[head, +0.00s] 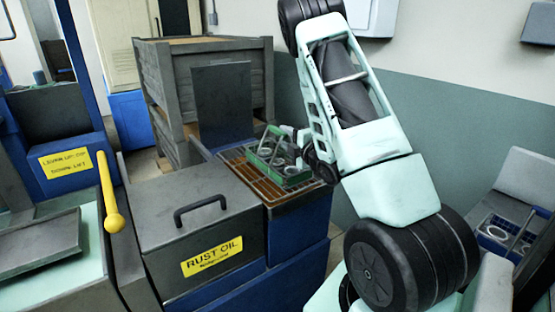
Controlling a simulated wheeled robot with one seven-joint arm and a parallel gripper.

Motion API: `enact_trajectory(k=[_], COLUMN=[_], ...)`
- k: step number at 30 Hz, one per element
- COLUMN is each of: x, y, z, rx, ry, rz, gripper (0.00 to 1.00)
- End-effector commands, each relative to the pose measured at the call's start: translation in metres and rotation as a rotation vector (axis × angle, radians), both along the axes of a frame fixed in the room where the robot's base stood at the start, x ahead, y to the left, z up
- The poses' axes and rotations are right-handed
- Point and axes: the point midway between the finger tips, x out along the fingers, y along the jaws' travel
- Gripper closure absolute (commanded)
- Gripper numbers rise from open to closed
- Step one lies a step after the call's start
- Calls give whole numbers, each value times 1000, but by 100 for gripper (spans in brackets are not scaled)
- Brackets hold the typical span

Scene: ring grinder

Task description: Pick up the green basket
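The green basket (282,181) sits on the brown slatted grate of the blue-and-grey machine, in the middle of the head view. It has a raised handle and holds several grey rings. My gripper (290,137) is at the basket's upper right, by the handle. It is small and partly hidden by my arm's wrist, so I cannot tell whether its fingers are apart, closed, or touching the handle.
The grate (293,196) lies behind a grey lid (190,205) marked "RUST OIL" with a black handle. Grey crates (255,80) stand behind. A yellow lever (110,190) rises at left. A blue-handled basket (497,233) with rings shows at far right.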

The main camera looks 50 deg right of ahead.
Motion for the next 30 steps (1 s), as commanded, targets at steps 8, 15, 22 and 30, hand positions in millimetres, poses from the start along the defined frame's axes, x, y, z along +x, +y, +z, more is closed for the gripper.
enact_trajectory(k=[8,15,22,30], x=[26,52,53,53], y=[-8,-15,-16,-16], z=[6,4,2,3], rx=[0,0,0,0], ry=[0,0,1,1], rz=[1,0,0,0], gripper=[60,60,60,100])
